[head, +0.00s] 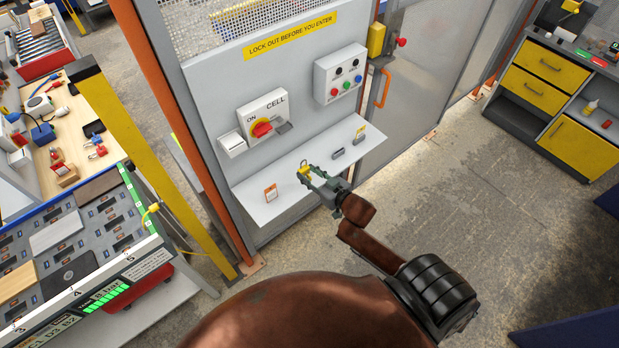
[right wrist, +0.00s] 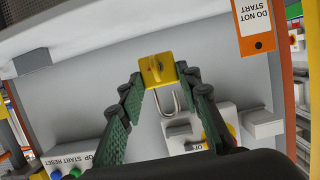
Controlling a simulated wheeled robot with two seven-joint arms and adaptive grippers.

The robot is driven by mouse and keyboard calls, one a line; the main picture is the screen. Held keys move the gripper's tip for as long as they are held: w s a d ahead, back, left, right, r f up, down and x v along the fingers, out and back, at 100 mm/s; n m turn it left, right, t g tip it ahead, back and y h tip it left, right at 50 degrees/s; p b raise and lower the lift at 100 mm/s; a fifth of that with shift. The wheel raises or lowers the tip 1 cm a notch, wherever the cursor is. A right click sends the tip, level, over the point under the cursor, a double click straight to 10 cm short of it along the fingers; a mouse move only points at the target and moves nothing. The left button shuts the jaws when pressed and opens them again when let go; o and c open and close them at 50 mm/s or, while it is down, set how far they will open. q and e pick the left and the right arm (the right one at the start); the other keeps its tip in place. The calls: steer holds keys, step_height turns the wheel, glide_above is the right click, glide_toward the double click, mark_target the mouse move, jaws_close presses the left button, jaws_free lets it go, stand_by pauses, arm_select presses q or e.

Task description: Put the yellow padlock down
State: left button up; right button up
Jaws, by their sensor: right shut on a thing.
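The yellow padlock (head: 304,172) is over the white shelf (head: 290,211) below the lockout panel. My right gripper (head: 309,176) is shut on it. In the right wrist view the padlock body (right wrist: 157,68) sits between the two green fingertips (right wrist: 158,75). Its open-looking metal shackle points toward the panel's switch side. I cannot tell whether the padlock touches the shelf or hangs just above it. My left gripper is not in view.
An orange and white tag (head: 270,193) stands on the shelf left of the padlock. A dark grey item (head: 338,154) and a small yellow item (head: 361,131) are to its right. A red rotary switch (head: 262,129) and a button box (head: 341,76) are on the panel above.

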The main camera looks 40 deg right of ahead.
steer(key=shift+w+d+f, duration=0.3)
steer(key=shift+w+f, duration=0.1)
steer(key=shift+f, duration=0.15)
steer(key=shift+w+d+f, duration=0.25)
steer(key=shift+w+f, duration=0.15)
steer(key=shift+f, duration=0.1)
steer(key=shift+w+f, duration=0.1)
steer(key=shift+f, duration=1.6)
steer(key=shift+f, duration=0.15)
steer(key=o, duration=1.2)
steer(key=shift+c, duration=0.2)
